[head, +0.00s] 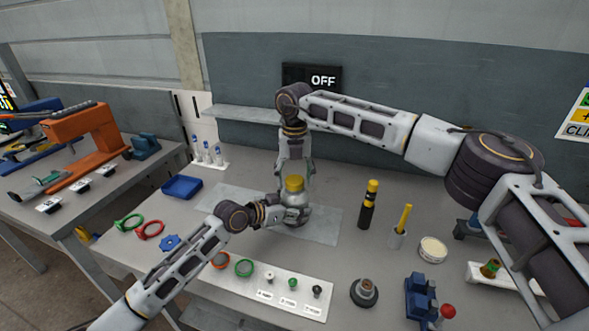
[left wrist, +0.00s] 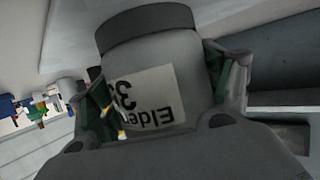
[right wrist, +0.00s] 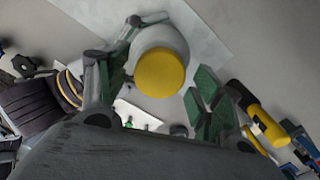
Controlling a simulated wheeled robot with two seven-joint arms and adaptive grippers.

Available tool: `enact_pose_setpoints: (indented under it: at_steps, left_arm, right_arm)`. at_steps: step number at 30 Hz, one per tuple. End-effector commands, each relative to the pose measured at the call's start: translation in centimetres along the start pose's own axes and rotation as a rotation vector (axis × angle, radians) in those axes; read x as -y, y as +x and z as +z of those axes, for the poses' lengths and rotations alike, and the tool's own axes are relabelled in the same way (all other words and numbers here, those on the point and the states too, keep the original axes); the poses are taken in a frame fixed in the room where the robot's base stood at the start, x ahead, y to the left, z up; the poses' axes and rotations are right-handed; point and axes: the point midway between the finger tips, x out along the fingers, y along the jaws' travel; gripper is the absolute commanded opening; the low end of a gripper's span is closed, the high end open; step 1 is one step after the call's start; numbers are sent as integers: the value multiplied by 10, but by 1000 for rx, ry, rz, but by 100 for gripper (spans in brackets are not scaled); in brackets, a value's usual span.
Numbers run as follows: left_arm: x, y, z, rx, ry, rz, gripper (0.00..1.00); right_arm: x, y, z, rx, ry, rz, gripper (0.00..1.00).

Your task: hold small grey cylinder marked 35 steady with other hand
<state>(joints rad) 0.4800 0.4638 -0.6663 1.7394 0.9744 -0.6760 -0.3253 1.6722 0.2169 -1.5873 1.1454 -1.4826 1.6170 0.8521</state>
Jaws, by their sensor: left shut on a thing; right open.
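The small grey cylinder (head: 296,199) stands upright on a grey mat (head: 225,203) on the bench, with a yellow top (right wrist: 160,73). In the left wrist view its label (left wrist: 150,100) shows "Elder" and part of a number, upside down. My left gripper (head: 283,215) is shut on the cylinder low on its side; its fingers sit on either side of it in the left wrist view. My right gripper (head: 295,177) is above the cylinder, pointing down. In the right wrist view its green-padded fingers (right wrist: 155,90) are spread apart on both sides of the yellow top.
A black and yellow tool (head: 368,205), a cup with a yellow stick (head: 398,235) and a round tin (head: 433,249) stand to the right. A white tray (head: 285,284) of small parts lies in front. A blue bin (head: 182,187) and coloured rings (head: 150,230) are left.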

Motion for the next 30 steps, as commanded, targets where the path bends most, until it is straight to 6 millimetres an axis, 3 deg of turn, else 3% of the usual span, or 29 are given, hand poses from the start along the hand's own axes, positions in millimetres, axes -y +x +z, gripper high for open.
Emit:
enact_pose_setpoints:
  at_steps: [13, 24, 30]
  left_arm:
    - [0, 0, 0, 0, 0, -1, 12]
    - [0, 0, 0, 0, 0, -1, 12]
    - [0, 0, 0, 0, 0, -1, 12]
  right_arm:
    - [0, 6, 0, 0, 0, 0, 65]
    - [0, 6, 0, 0, 0, 0, 17]
    - [0, 6, 0, 0, -27, 0, 17]
